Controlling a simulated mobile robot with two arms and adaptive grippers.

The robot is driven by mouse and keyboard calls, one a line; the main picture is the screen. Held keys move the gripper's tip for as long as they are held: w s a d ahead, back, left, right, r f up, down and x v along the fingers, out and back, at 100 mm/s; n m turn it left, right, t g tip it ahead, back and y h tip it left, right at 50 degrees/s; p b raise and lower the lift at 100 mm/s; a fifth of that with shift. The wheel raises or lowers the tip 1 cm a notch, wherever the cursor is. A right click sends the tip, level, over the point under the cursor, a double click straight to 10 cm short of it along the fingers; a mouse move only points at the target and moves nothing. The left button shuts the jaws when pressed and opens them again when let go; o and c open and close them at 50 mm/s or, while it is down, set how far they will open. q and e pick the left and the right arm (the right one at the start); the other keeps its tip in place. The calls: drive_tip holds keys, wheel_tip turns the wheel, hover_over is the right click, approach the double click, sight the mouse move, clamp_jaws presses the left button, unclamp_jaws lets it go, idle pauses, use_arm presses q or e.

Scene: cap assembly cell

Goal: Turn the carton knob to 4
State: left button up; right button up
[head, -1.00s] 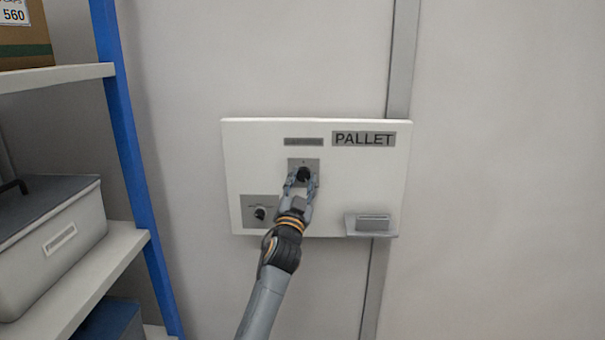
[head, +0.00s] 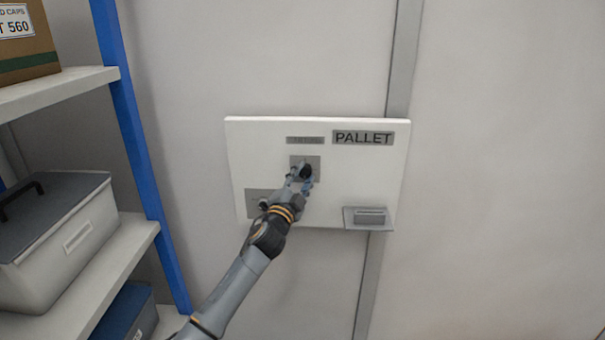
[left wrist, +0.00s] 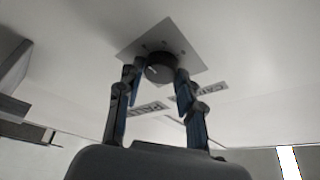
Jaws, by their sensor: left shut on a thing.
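A black round knob (head: 305,171) sits on a grey square plate on the white wall panel (head: 350,170). My left gripper (head: 301,180) is shut on this knob from below and in front. In the left wrist view the knob (left wrist: 160,68) is between the two fingertips of my left gripper (left wrist: 156,76), with the grey plate (left wrist: 150,42) behind it. The knob's pointer and scale marks are too small to read. The small label above the plate is not legible. My right gripper is not in view.
The panel carries a PALLET label (head: 363,138), a second grey plate (head: 258,203) at lower left, partly hidden by my gripper, and a small grey ledge (head: 369,218) at lower right. A blue-posted shelf (head: 138,120) with a grey-lidded box (head: 60,240) stands left.

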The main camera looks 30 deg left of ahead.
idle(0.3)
use_arm(q)
drive_tip(key=o, duration=1.2)
drive_tip(key=shift+s, duration=0.1)
drive_tip(key=v, duration=1.2)
drive_tip(key=shift+f, duration=0.1)
